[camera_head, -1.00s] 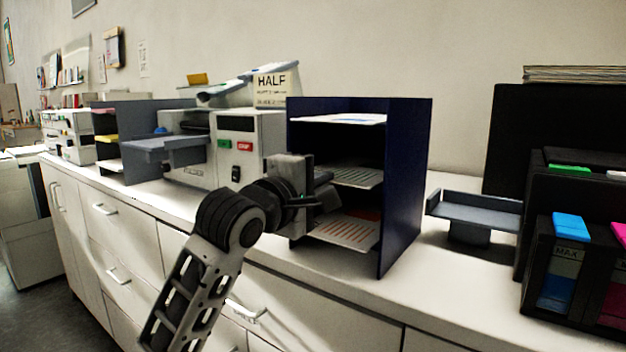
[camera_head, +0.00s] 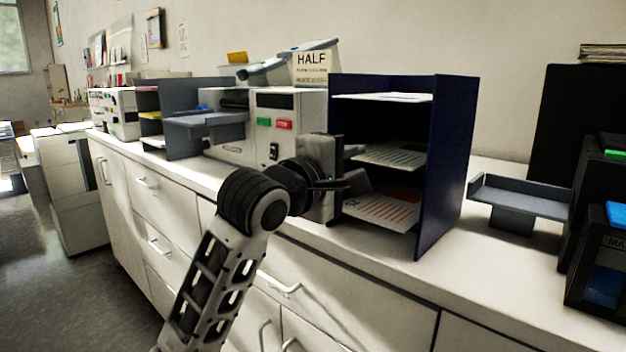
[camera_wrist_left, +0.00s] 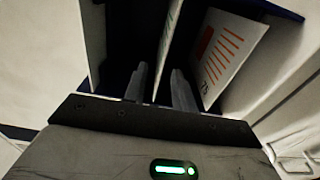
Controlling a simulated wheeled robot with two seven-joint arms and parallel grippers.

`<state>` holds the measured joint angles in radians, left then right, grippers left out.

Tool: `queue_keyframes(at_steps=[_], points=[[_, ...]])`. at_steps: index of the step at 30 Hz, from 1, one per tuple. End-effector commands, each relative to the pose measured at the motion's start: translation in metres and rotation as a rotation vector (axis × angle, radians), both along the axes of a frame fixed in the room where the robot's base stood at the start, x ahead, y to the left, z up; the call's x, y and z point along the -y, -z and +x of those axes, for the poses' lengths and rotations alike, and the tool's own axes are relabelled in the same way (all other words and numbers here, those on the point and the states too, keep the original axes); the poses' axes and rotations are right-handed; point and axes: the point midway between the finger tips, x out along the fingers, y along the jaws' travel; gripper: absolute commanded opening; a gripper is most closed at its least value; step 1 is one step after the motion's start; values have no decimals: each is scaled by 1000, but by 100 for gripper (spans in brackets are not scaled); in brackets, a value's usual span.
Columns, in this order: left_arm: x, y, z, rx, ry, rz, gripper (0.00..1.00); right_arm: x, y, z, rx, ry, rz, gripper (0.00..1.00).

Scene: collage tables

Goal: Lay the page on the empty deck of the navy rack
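The navy rack (camera_head: 447,165) stands upright on the counter. Its top level holds a white page (camera_head: 383,97), and its bottom level holds a page with red lines (camera_head: 380,211), also in the left wrist view (camera_wrist_left: 228,50). A page with teal lines (camera_head: 390,155) lies level at the middle; whether it rests fully on a deck is hard to tell. My left gripper (camera_head: 356,168) is at the rack's open front. In the left wrist view its fingers (camera_wrist_left: 160,80) stand apart, with that middle page edge-on between them and gaps showing on both sides. My right gripper is out of view.
A grey machine (camera_head: 268,125) with green and red buttons stands left of the rack. A small grey tray (camera_head: 520,197) is to its right, then black units. Cabinet drawers (camera_head: 370,285) lie below the counter. The counter strip before the tray is clear.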

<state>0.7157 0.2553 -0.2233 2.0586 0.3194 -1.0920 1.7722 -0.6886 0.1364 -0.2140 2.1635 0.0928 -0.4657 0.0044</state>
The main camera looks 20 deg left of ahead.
Motion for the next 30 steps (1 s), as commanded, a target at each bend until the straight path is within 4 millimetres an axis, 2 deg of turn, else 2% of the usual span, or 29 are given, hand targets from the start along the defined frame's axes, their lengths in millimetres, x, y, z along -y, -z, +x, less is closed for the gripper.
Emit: queue_keyframes(at_steps=[3,9,13,15,21,30], points=[[-9,1,-29,2,1,-1,27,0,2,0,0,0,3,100],[-24,1,-75,3,-1,1,27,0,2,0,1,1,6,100],[-31,0,-99,2,-1,2,27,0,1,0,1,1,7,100],[-34,4,-108,6,0,0,27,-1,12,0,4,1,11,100],[-39,1,-122,2,0,0,27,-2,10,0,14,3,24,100],[-39,0,-123,-1,1,1,27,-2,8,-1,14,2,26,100]])
